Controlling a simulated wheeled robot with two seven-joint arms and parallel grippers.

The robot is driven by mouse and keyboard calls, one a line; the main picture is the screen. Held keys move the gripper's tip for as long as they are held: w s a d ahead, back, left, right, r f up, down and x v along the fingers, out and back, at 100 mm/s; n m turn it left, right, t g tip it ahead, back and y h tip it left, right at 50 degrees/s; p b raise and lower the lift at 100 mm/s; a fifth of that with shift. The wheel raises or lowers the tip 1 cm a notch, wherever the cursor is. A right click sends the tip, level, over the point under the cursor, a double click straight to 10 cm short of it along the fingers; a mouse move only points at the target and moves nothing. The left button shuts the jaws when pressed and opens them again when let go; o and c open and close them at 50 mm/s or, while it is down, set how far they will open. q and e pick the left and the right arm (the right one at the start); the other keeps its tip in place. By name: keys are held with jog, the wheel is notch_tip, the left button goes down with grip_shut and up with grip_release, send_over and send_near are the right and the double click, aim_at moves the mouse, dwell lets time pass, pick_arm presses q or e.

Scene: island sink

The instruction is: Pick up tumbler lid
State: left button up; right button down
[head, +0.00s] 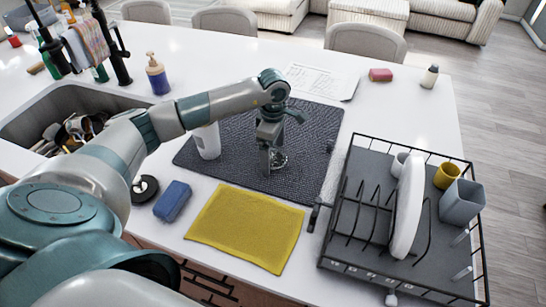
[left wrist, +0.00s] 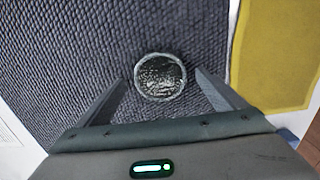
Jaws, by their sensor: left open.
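The tumbler lid (left wrist: 161,77) is a small round disc with a shiny dark top and a pale rim. It lies on the dark grey mat (head: 314,140). In the head view the lid (head: 279,160) is partly hidden by my left gripper (head: 271,168), which points down right at it. In the left wrist view my left gripper (left wrist: 160,95) is open, with one finger on each side of the lid and gaps between. A white tumbler (head: 207,141) stands on the mat to the left. My right gripper is not in view.
A yellow cloth (head: 245,228) lies in front of the mat, a blue sponge (head: 172,201) to its left. A dish rack (head: 345,215) with a white plate (head: 407,208) stands at right. The sink (head: 25,125) is at left. Papers (head: 320,81) lie behind the mat.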

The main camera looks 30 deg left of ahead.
aim_at(274, 156)
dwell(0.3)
pick_arm(q)
jog(key=c, duration=1.1)
jog(key=shift+c, duration=0.2)
jog(key=shift+r+b, duration=0.5)
jog(key=r+b, duration=0.2)
jog(key=r, duration=0.1)
jog(key=shift+d, duration=0.3)
jog(key=s+d+r+b, duration=0.4)
jog(key=d+r, duration=0.3)
jog(key=d, duration=0.3)
jog(key=shift+s, duration=0.35)
